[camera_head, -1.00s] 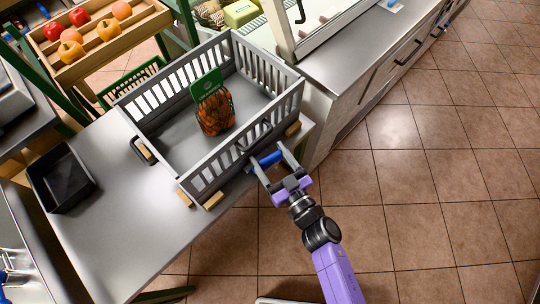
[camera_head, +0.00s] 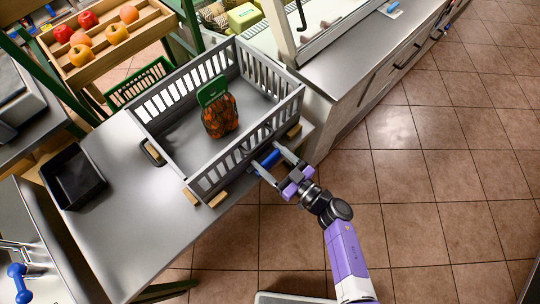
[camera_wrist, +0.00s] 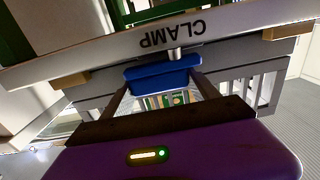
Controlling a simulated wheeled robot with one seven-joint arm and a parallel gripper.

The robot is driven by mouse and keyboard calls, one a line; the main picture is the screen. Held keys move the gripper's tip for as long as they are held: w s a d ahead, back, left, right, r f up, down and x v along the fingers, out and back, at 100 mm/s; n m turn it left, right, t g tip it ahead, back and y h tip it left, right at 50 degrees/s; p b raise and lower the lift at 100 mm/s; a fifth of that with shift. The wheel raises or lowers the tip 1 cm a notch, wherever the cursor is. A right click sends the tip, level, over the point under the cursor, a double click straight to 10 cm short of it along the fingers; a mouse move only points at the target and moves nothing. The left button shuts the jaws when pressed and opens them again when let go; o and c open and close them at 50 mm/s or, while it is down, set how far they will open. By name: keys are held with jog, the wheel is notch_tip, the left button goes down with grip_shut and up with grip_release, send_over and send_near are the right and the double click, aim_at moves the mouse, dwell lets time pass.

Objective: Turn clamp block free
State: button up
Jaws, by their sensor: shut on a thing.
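The blue clamp block (camera_head: 268,160) sits at the near side of the grey crate (camera_head: 226,148), by the table edge. My gripper (camera_head: 272,163) is shut on the block, with one finger on each side of it. In the wrist view the blue block (camera_wrist: 163,76) lies between my two fingers, below a pale strip (camera_wrist: 120,48) lettered CLAMP. A short metal pin joins the block to that strip. The crate stands on the grey table (camera_head: 120,205) and holds a net bag of orange fruit (camera_head: 221,118) with a green tag.
Small wooden blocks (camera_head: 218,199) stand at the crate's corners. A black bin (camera_head: 72,177) is at the table's left. A fruit tray (camera_head: 108,45) stands at the back left. A counter (camera_head: 350,65) lies to the right, with open tiled floor beyond.

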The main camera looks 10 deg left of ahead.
jog(key=o, duration=1.1)
jog(key=shift+v, duration=3.95)
